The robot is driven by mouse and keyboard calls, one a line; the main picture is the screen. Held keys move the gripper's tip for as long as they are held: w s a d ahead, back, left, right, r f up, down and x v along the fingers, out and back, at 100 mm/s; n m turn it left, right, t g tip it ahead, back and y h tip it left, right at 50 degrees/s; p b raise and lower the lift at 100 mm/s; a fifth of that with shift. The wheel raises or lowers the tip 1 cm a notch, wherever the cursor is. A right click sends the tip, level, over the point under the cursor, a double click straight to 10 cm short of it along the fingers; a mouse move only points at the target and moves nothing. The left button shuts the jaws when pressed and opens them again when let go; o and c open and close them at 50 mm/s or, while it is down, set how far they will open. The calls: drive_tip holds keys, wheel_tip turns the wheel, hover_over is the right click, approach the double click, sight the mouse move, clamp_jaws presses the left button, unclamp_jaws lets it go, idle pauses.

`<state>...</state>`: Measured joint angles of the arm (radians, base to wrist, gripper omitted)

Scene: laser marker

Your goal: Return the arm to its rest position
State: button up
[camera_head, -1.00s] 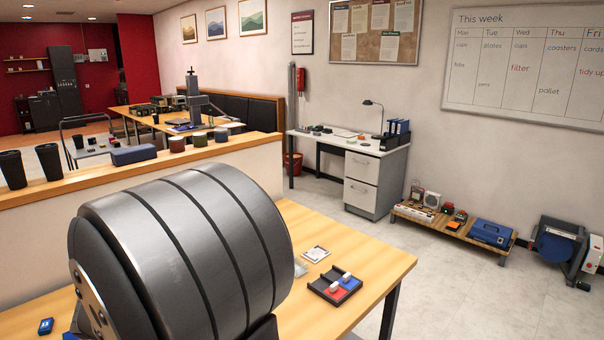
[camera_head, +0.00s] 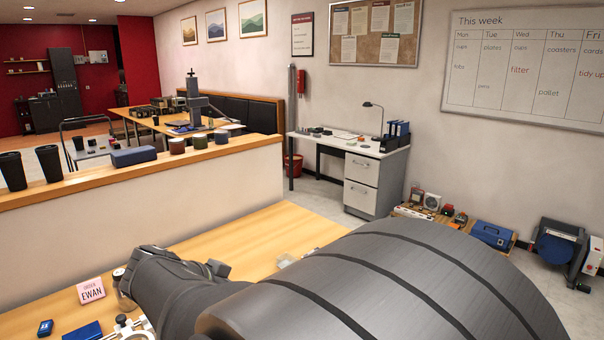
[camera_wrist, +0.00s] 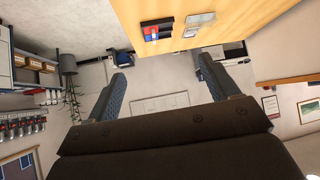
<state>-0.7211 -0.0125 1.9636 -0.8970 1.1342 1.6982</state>
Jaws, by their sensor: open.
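My gripper (camera_wrist: 162,62) shows in the wrist view with its two blue textured fingers spread wide apart. Nothing is between them; beyond them are the floor and a pale wall area. In the head view my big grey arm link fills the lower right, and a darker part of my arm lies across the table at lower middle. I cannot make out the fingers in the head view. The wooden table (camera_head: 240,240) shows behind and beside my arm; its right part is hidden. In the wrist view, the table (camera_wrist: 235,20) appears at the top, tilted by the camera.
A small tray with red and blue compartments (camera_wrist: 156,36) sits near the table edge. A partition ledge (camera_head: 110,168) with cups runs behind the table.

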drive_tip(key=w+a+r+n+t+y, duration=0.1)
drive_tip(key=w+a, duration=0.2)
drive_tip(key=a, duration=0.3)
drive_tip(key=w+a+r+n+y, duration=0.1)
drive_tip(key=w+a+r, duration=0.1)
drive_tip(key=a, duration=0.5)
drive_tip(key=a+n+y, duration=0.5)
drive_tip(key=a+n, duration=0.2)
drive_tip(key=a, duration=2.9)
drive_tip(key=shift+a+n, duration=0.3)
drive_tip(key=shift+a, duration=0.05)
drive_tip(key=shift+s, duration=0.1)
